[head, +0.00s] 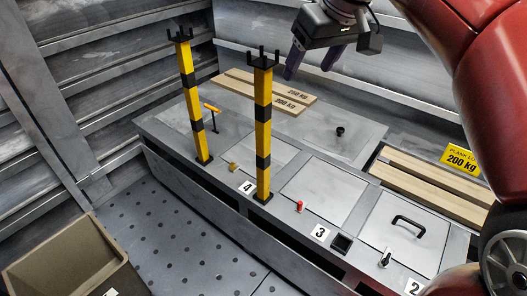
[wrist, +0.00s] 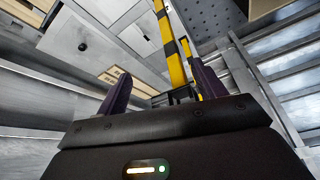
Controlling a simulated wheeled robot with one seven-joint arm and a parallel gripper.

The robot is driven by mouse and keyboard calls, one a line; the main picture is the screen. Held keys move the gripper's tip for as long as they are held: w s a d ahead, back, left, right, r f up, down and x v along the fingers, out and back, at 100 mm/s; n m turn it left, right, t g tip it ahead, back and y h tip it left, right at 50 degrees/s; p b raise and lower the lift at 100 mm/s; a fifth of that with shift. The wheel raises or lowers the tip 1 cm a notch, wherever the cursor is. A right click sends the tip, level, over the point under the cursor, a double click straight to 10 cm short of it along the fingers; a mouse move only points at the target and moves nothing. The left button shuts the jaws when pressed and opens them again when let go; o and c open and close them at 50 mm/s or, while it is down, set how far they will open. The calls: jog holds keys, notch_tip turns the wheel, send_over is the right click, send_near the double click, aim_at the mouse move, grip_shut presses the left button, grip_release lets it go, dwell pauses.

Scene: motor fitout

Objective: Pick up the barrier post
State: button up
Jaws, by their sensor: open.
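Two yellow-and-black barrier posts with dark forked tops stand upright on the grey bench. The nearer post (head: 263,135) is by the number 4 label, and the other post (head: 190,90) is farther left. My gripper (head: 308,71) is open, with its two purple fingers up near the top of the nearer post and to its right in the head view. In the wrist view, my gripper (wrist: 155,90) has a yellow-and-black post (wrist: 173,55) showing between its fingers, close to the right finger. I cannot tell which post this is. No post is held.
A yellow T-handle (head: 212,110) stands between the posts. Wooden planks (head: 275,92) lie behind, and more planks (head: 435,185) lie at right. A black lid handle (head: 408,224), a red knob (head: 299,206) and a lever (head: 386,257) stick up from the bench. A brown crate (head: 65,260) stands at lower left.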

aim_at(263, 65)
jog(key=w+a+n, duration=0.1)
jog(key=w+a, duration=0.1)
jog(key=w+a+n+b, duration=0.1)
jog(key=w+a, duration=0.1)
jog(key=a, duration=0.1)
jog(key=w+a+n+g+b, duration=0.1)
jog(key=w+a+n, duration=0.1)
jog(key=w, duration=0.1)
jog(key=shift+a+r+y, duration=0.15)
jog(key=shift+a+y, duration=0.05)
jog(key=shift+y, duration=0.2)
jog(key=b+x, duration=0.2)
jog(key=x, duration=0.3)
jog(key=shift+w+d, duration=0.15)
grip_shut()
